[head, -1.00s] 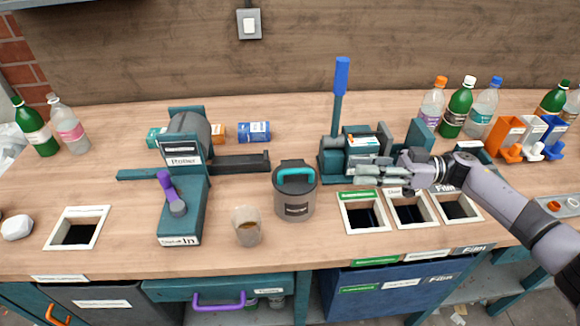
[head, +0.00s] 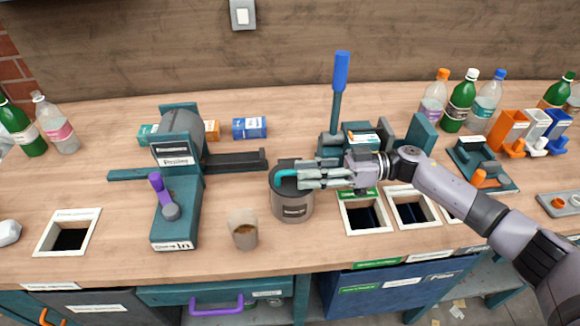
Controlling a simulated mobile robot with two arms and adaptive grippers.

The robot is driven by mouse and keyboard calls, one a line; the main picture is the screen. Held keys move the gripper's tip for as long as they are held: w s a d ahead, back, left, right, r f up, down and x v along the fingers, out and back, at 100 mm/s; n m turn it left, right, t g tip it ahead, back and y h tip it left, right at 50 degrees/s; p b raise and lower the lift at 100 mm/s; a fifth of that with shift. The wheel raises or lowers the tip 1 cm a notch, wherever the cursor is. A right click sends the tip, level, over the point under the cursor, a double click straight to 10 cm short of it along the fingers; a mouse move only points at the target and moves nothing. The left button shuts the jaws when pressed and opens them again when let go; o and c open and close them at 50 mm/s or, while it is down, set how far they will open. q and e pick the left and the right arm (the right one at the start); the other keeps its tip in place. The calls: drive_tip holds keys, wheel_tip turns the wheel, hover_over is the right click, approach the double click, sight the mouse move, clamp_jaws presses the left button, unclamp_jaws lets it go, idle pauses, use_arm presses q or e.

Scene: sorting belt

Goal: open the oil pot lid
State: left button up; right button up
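The oil pot (head: 292,207) is a dark grey round pot with a label on its front, standing on the wooden counter. Its lid is on, and the teal lid handle (head: 284,174) shows at the left of my fingertips. My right gripper (head: 302,178) reaches in from the right over the pot's top, with its fingertips at the handle. The fingers cover the handle's right part, so whether they grip it cannot be told. My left gripper is not in view.
A cup of brown liquid (head: 243,232) stands close left of the pot. The roller machine (head: 178,185) is further left. A press with a blue lever (head: 340,85) stands behind my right gripper. White-framed openings (head: 367,228) lie right of the pot.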

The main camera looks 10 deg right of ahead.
sight(290, 171)
drive_tip(key=a, duration=0.2)
drive_tip(key=shift+w+a, duration=0.1)
drive_tip(key=shift+a, duration=1)
drive_tip(key=c, duration=0.7)
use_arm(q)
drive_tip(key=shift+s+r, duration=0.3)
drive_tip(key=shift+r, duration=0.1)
use_arm(e)
clamp_jaws()
use_arm(q)
drive_tip(key=shift+p, duration=0.3)
